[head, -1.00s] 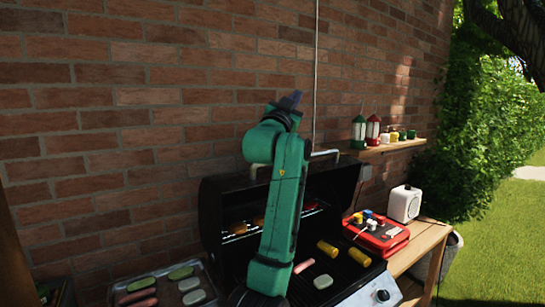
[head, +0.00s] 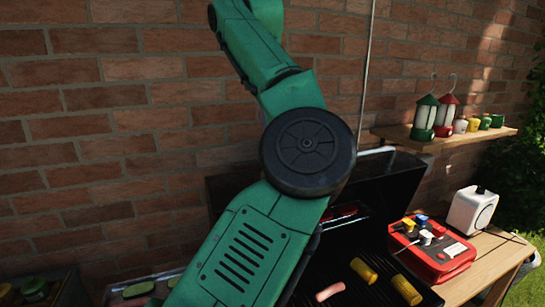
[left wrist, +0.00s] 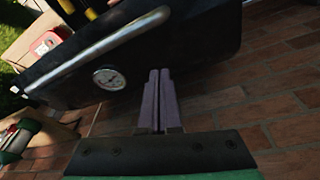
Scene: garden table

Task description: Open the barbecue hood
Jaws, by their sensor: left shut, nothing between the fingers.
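The black barbecue hood (head: 395,182) stands raised in the head view, with the grill open below it. Its metal handle (head: 388,151) shows at the top edge, and my green left arm hides much of the hood. In the left wrist view the hood (left wrist: 190,40) shows its outer face, with the long handle (left wrist: 105,46) and a round gauge (left wrist: 110,78). My left gripper (left wrist: 158,72) is shut and empty beside the hood's face, apart from the handle. I cannot tell whether its tips touch the hood. My right gripper is not in view.
Corn cobs (head: 407,290) and a sausage (head: 330,291) lie on the grill. A red case (head: 440,262) and a white device (head: 470,211) stand on the wooden side table. A wall shelf (head: 445,140) with lanterns and pots is at the right. The brick wall is close behind.

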